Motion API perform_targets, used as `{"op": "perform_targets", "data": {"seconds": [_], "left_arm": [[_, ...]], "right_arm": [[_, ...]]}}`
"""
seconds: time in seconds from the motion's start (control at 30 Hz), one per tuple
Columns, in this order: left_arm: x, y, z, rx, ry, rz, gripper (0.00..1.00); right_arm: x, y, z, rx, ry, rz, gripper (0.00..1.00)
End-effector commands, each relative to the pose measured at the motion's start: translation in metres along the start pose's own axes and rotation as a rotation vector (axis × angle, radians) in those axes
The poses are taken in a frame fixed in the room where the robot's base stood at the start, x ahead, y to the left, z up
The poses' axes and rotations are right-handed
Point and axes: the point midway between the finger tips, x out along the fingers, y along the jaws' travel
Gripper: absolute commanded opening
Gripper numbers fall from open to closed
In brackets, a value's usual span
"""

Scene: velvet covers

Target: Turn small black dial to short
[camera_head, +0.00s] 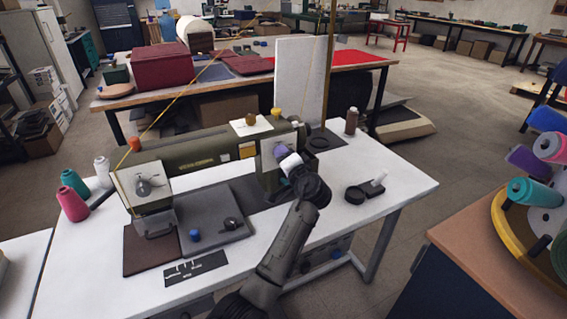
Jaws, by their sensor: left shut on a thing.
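An olive-green sewing machine (190,157) stands on a white table (402,185). My left gripper (289,163) reaches up from the bottom to the panel on the machine's right column. It is shut on a small part there, which the fingers and wrist hide. A purple disc (279,151) shows just above the fingertips. I cannot make out the small black dial apart from the gripper, nor any marking or its setting. My right gripper is not in view.
Teal (72,181), pink (71,204) and white (102,172) spools stand at the table's left. A black ring-shaped item (355,195) lies at right. A rack of thread cones (499,212) stands far right.

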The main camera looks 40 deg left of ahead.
Motion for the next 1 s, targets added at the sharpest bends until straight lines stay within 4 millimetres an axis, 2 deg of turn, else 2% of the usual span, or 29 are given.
{"op": "perform_targets", "data": {"seconds": [0.03, 0.5, 1.0], "left_arm": [[0.0, 0.003, 0.001, -0.046, 0.001, 0.0, 0.14], [-0.001, 0.002, 0.001, -0.465, 0.001, 0.001, 0.14], [0.0, 0.0, 0.0, -0.708, 0.001, 0.0, 0.14]], "right_arm": [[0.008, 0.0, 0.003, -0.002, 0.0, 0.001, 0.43], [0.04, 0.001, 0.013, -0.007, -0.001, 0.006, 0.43], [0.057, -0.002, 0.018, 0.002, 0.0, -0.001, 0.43]]}}
